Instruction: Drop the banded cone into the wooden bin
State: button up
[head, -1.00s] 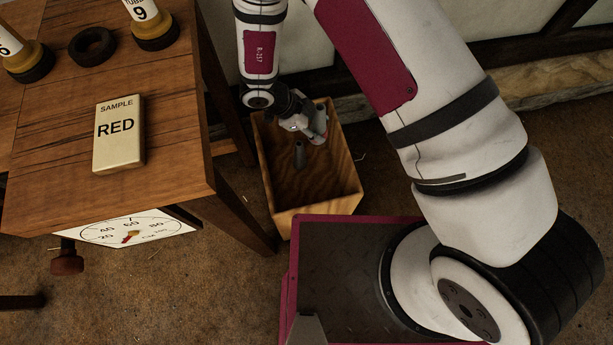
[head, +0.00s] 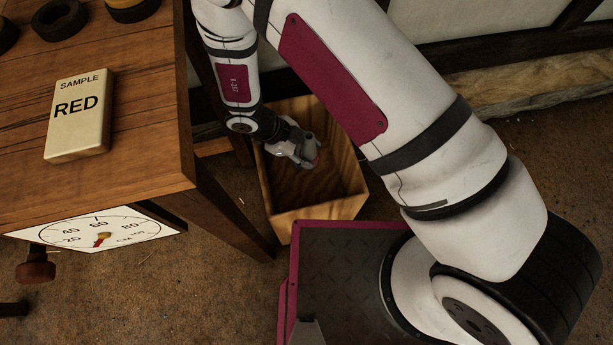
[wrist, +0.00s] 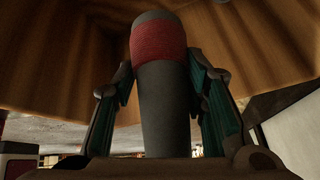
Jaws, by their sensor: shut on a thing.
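The banded cone (wrist: 163,100) is dark grey with a red band. In the wrist view it stands between the two fingers of my gripper (wrist: 165,95), which touch it from both sides. In the head view my gripper (head: 308,158) is over the opening of the wooden bin (head: 325,208), tilted down. The cone is mostly hidden there; only a small reddish spot shows by the fingers. The bin is an open plywood box on the floor, and its visible inside looks empty.
A wooden table (head: 130,150) stands left of the bin, with a RED sample box (head: 79,115) and a dark ring (head: 60,19) on top. A dial plate (head: 100,230) shows below its edge. A wall with a timber beam (head: 540,92) is behind.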

jog(key=shift+f, duration=0.25)
jog(key=o, duration=1.1)
jog(key=shift+v, duration=3.8)
